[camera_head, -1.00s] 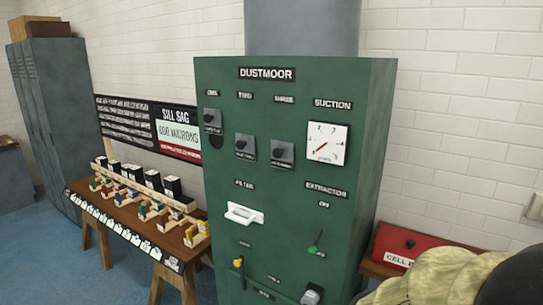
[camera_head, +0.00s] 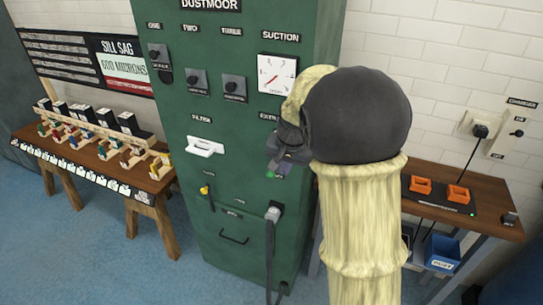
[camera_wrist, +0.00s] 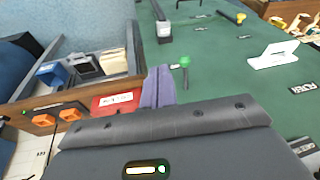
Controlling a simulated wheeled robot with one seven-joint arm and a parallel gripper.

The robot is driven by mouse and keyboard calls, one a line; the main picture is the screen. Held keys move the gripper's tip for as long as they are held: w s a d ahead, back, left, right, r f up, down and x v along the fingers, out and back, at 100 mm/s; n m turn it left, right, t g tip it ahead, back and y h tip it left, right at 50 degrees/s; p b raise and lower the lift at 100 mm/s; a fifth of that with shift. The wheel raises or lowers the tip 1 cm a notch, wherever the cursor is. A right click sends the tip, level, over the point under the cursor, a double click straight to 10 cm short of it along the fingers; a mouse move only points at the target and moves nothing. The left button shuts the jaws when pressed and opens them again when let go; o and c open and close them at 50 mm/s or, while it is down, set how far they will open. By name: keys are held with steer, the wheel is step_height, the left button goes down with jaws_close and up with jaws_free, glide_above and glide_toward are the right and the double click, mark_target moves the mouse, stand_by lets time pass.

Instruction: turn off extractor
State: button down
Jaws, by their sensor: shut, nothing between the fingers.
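The green Dustmoor cabinet (camera_head: 230,130) carries the extractor switch, a green-tipped lever (camera_head: 270,174), which is partly hidden by my gripper in the head view. In the wrist view the green tip (camera_wrist: 184,62) stands out from the panel on a short stem, just right of my fingertips. My gripper (camera_head: 282,158) is shut and empty, close to the panel beside the lever. Its closed purple-grey fingers also show in the wrist view (camera_wrist: 159,80). I cannot tell whether they touch the lever. The extractor label is mostly covered.
A suction gauge (camera_head: 277,74) sits above, its needle toward lower left. A white filter handle (camera_head: 205,147), a yellow-tipped lever (camera_head: 205,190) and a plugged hose (camera_head: 272,215) share the panel. A bench (camera_head: 480,205) with orange items stands right; a wooden table (camera_head: 95,160) stands left.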

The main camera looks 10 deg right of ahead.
mark_target(272, 176)
steer(key=w+a+r+m+p, duration=0.1)
steer(key=w+r, duration=0.3)
steer(key=w, duration=0.1)
steer(key=shift+w+a+r, duration=0.3)
steer(key=shift+f+p, duration=0.15)
steer(key=shift+p, duration=0.15)
steer(key=p+x, duration=0.4)
steer(key=x, duration=0.9)
steer(key=shift+w+f+p, duration=0.3)
steer(key=shift+p, duration=0.05)
steer(key=shift+f, duration=0.15)
